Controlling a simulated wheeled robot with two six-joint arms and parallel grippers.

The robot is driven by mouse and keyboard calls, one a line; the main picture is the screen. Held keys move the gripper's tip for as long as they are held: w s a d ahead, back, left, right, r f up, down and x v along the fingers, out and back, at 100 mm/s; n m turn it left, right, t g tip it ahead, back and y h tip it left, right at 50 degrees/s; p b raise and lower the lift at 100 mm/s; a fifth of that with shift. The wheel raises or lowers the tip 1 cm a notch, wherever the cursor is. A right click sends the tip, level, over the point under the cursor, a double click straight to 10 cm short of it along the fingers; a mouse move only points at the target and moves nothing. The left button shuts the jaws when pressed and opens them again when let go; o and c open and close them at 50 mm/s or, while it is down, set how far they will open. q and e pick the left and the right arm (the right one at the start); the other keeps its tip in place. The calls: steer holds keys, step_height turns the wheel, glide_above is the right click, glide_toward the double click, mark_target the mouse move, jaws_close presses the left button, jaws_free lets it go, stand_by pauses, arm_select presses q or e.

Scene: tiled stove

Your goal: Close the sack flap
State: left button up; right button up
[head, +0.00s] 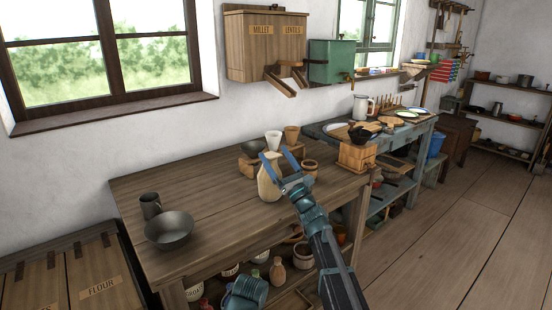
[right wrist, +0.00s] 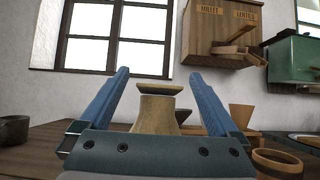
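A pale tan sack-like vessel (head: 268,184) with a narrow neck stands upright on the wooden table. In the right wrist view the vessel (right wrist: 157,113) shows a flared top (right wrist: 159,88) with a dark edge. I cannot tell for sure that this is the sack, or whether the top is its flap. My right gripper (head: 277,155) is open at the vessel, its blue fingers apart. In the right wrist view the vessel is seen between the fingers (right wrist: 159,74), with visible gaps on both sides. My left gripper is not in view.
The table (head: 200,210) is clear in its middle. A grey bowl (head: 169,229) and mug (head: 150,205) stand at left. A wall box (head: 262,45) hangs above. Pots fill the lower shelf.

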arm_select(q)
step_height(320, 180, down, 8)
steer(key=b, duration=0.8)
arm_select(e)
steer(key=v, duration=1.3)
steer(key=shift+s+d+f, duration=0.2)
steer(key=shift+s+d, duration=0.05)
steer(key=shift+s, duration=0.05)
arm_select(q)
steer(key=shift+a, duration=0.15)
